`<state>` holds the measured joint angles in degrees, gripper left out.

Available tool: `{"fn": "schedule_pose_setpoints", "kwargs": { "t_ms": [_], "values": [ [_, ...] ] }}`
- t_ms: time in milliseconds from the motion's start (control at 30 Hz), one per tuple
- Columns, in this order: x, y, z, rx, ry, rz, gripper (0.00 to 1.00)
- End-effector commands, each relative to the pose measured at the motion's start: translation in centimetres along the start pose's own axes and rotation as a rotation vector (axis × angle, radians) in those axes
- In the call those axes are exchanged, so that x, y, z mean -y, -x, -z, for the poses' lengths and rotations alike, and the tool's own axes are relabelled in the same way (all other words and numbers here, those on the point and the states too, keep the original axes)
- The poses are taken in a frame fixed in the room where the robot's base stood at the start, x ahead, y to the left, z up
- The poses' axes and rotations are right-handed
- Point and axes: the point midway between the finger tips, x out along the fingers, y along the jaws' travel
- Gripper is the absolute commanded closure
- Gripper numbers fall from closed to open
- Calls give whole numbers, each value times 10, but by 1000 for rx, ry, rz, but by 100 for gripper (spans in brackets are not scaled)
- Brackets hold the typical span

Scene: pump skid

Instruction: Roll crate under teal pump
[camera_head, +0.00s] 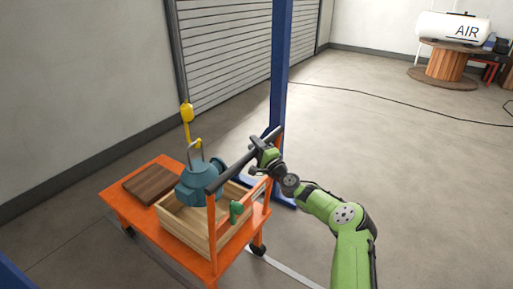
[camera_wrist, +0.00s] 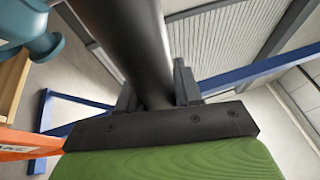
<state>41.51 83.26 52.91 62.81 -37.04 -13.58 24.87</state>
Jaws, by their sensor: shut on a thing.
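An orange cart (camera_head: 135,215) carries an open wooden crate (camera_head: 190,232). The teal pump (camera_head: 195,188) shows over the crate's far left part, with a grey lifting loop on top below a yellow hook (camera_head: 187,113). I cannot tell whether the pump hangs or rests in the crate. My gripper (camera_head: 262,150) is shut on the cart's dark handle bar (camera_head: 232,172). In the wrist view the bar (camera_wrist: 140,40) runs between my fingers (camera_wrist: 157,95). The pump (camera_wrist: 25,25), part of the crate (camera_wrist: 12,85) and orange cart frame (camera_wrist: 20,145) show at the left.
A brown board (camera_head: 150,183) lies on the cart's left end. A green item (camera_head: 236,211) is at the handle frame. A blue post (camera_head: 281,75) with a floor foot stands just behind the handle. A cable crosses the floor. Open floor lies to the right.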

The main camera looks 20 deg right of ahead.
Motion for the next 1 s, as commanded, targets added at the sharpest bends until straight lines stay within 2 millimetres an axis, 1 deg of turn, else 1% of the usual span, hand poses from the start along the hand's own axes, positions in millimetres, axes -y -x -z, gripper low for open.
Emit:
{"fn": "schedule_pose_setpoints", "kwargs": {
  "t_ms": [33,167,200,300,333,567,667,767,867,1000],
  "values": [
    [-3,0,0,0,0,-6,100],
    [-3,0,0,-1,0,-6,100],
    [-3,0,0,-1,0,-6,64],
    [-2,0,0,-1,0,-5,49],
    [-2,0,0,-1,0,-4,45],
    [-1,0,0,-1,0,-2,45],
    [0,4,0,0,0,-2,45],
    [0,17,1,0,-1,-3,45],
    [1,40,1,-1,-3,-5,45],
    [0,79,1,-3,-4,-6,45]
  ]
}}
